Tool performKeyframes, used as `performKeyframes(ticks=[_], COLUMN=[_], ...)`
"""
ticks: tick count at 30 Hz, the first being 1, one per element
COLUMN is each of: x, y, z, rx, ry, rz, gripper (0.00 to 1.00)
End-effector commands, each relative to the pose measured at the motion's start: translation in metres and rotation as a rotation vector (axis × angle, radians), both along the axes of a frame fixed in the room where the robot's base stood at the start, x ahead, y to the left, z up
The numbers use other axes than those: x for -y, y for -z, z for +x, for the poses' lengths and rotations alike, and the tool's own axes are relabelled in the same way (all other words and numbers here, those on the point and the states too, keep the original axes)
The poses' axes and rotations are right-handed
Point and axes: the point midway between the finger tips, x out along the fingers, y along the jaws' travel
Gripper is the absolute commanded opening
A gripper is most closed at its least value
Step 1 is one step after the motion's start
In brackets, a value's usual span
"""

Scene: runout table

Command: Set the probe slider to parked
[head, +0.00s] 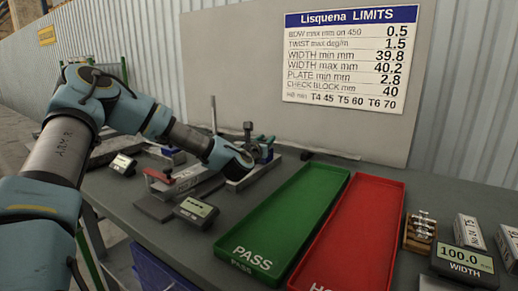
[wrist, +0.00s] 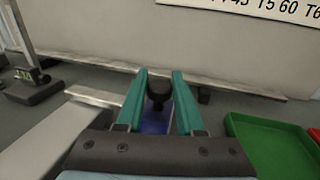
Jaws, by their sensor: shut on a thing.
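My gripper (wrist: 159,76) points away from me at the back of the table, its two green fingers on either side of a black knob (wrist: 158,92). The fingers are shut on this knob, which I take to be the probe slider's. A bluish part shows below the knob. In the head view my gripper (head: 264,143) is small and at the fixture left of the green tray, partly hidden by my wrist. I can make out no slider scale or parked mark.
An empty green PASS tray (head: 226,246) and a red tray (head: 310,279) lie right of the fixture. Gauges with displays (head: 196,209) (head: 123,163) and a red-handled clamp (head: 158,176) stand at left. A WIDTH display (head: 464,262) is at right. A panel (wrist: 150,40) rises behind.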

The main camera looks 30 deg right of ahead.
Motion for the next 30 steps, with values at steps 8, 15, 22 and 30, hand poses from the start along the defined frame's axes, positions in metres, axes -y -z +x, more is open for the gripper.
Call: performKeyframes(ticks=[8,15,22,30], x=[0.044,0.049,0.049,0.048], y=[0.002,-0.001,-0.002,-0.001], z=[0.024,0.027,0.027,0.027], rx=[0.001,0.001,0.003,0.001], ry=[0.0,0.0,0.0,0.0], rz=[-0.003,-0.001,-0.003,-0.001], gripper=[0.0,0.0,0.45,0.67])
